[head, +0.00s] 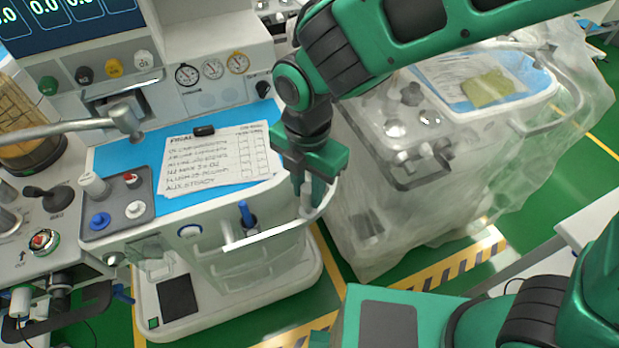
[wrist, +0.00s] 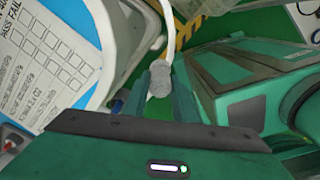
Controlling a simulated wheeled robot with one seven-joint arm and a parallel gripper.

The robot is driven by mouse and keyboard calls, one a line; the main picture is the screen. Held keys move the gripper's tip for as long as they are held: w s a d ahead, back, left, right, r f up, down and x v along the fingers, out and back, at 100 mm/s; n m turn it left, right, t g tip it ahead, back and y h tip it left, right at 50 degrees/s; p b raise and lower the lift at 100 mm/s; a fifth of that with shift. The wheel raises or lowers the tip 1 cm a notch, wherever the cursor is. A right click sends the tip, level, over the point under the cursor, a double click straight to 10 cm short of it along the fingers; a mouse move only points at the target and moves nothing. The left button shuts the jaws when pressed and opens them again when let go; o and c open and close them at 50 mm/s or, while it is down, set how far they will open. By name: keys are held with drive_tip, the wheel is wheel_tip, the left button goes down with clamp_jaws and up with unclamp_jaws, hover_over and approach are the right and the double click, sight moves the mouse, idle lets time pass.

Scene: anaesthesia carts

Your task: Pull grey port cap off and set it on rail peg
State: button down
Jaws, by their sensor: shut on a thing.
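The grey port cap (wrist: 158,80) sits between my gripper's fingers in the wrist view, and its far end meets or overlaps the white rail (wrist: 170,28). My gripper (head: 306,204) is shut on the cap and points down at the right end of the cart's front rail (head: 268,237) in the head view. The cap shows there only as a small pale piece between the fingers (head: 307,198). I cannot tell whether a peg is inside the cap, because the fingers and cap hide that spot. A blue piece (head: 246,213) stands upright near the rail.
A paper checklist (head: 215,160) lies on the blue cart top. A small grey tray (head: 115,205) with coloured caps is at left. A plastic-draped cart (head: 400,190) stands close to the right of my gripper. Green floor (head: 335,250) shows between the carts.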

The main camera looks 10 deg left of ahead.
sight(308, 200)
drive_tip(key=shift+f, duration=0.65)
drive_tip(key=shift+f, duration=1)
idle(1.5)
drive_tip(key=c, duration=1.4)
unclamp_jaws()
drive_tip(key=shift+o, duration=0.2)
wheel_tip(308, 200, up, 11)
drive_tip(key=shift+f, duration=0.1)
